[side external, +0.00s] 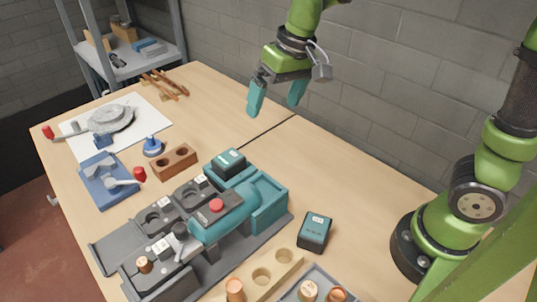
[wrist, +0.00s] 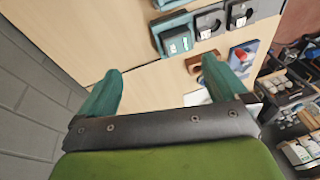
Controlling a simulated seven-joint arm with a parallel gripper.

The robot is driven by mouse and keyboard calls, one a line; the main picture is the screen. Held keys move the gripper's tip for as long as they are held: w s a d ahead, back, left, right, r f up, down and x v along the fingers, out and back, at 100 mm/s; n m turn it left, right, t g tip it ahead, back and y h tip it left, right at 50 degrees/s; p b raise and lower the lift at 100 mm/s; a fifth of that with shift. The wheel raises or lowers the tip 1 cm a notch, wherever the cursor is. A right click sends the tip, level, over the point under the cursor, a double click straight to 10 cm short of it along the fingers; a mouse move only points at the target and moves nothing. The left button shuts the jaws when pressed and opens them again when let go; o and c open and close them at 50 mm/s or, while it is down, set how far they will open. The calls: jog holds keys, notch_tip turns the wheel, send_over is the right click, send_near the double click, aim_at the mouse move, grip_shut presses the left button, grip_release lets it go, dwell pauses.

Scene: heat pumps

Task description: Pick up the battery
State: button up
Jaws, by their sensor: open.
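Two dark boxes with teal tops look like batteries. One box (side external: 314,231) stands on the bare table to the right of the teal-and-grey machine (side external: 265,197). The other box (side external: 228,162) sits in the machine's far end. A dark green box with a white label shows at the machine's end in the wrist view (wrist: 177,43); it appears to be the seated one. My gripper (side external: 277,98) is open and empty, well above the table and beyond the machine. Its two teal fingers frame bare tabletop in the wrist view (wrist: 162,72).
A wooden block with holes (side external: 174,162), a blue tray (side external: 108,181) and a blue knob (side external: 153,147) stand left of the machine. A pale holder with copper pieces (side external: 262,277) is at the front. The table's back middle is clear; a block wall (side external: 400,95) stands behind.

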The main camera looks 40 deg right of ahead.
jog(key=n+g+h, duration=0.1)
jog(key=g+h, duration=0.1)
send_over(228, 157)
notch_tip(228, 157, down, 4)
jog(key=r, duration=0.2)
notch_tip(228, 157, down, 16)
jog(key=shift+f, duration=0.1)
jog(key=shift+c, duration=0.3)
jog(key=c, duration=1.1)
notch_tip(228, 157, up, 10)
jog(key=shift+r, duration=0.1)
jog(key=shift+c, duration=0.2)
jog(key=shift+a, duration=0.1)
